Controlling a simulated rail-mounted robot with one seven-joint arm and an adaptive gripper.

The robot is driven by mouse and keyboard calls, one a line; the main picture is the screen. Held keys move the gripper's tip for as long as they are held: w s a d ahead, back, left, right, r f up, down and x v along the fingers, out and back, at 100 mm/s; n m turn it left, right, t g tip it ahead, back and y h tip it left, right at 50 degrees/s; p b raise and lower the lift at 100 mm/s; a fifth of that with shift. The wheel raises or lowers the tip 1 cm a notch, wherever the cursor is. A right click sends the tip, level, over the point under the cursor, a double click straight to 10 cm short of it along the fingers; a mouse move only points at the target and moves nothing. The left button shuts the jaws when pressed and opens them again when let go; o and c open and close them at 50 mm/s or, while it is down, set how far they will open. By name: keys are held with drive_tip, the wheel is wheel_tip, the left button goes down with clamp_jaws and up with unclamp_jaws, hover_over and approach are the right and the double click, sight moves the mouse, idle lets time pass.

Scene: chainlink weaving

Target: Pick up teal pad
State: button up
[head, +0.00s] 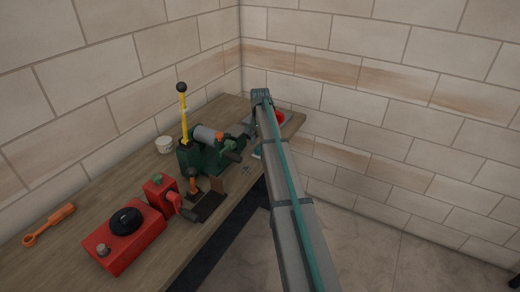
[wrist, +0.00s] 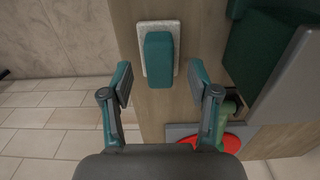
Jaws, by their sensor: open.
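The teal pad (wrist: 159,58) is a rounded block on a speckled light grey plate (wrist: 170,26), near the edge of the wooden bench in the wrist view. My gripper (wrist: 160,82) is open and empty, with its fingers apart on the left and right of the pad's near end. I cannot tell its height above the pad. In the head view a small bit of teal (head: 257,152) shows beside my arm, which hides most of that spot.
A dark green machine (wrist: 275,55) stands close on the right in the wrist view. A red disc (wrist: 217,142) lies near my right finger. The head view shows a yellow lever (head: 184,112), a red box (head: 123,240) and an orange tool (head: 48,225) on the bench.

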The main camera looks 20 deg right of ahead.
drive_tip(key=shift+f+p, duration=0.35)
drive_tip(key=shift+f, duration=0.95)
clamp_jaws()
drive_tip(key=shift+r+b, duration=0.4)
drive_tip(key=shift+r, duration=0.4)
drive_tip(key=s+a+r+b, duration=0.4)
drive_tip(key=s+r+b, duration=0.1)
drive_tip(key=s+r, duration=0.6)
drive_tip(key=shift+s+r+b, duration=0.2)
drive_tip(key=shift+s+b, duration=0.15)
drive_tip(key=shift+s, duration=0.9)
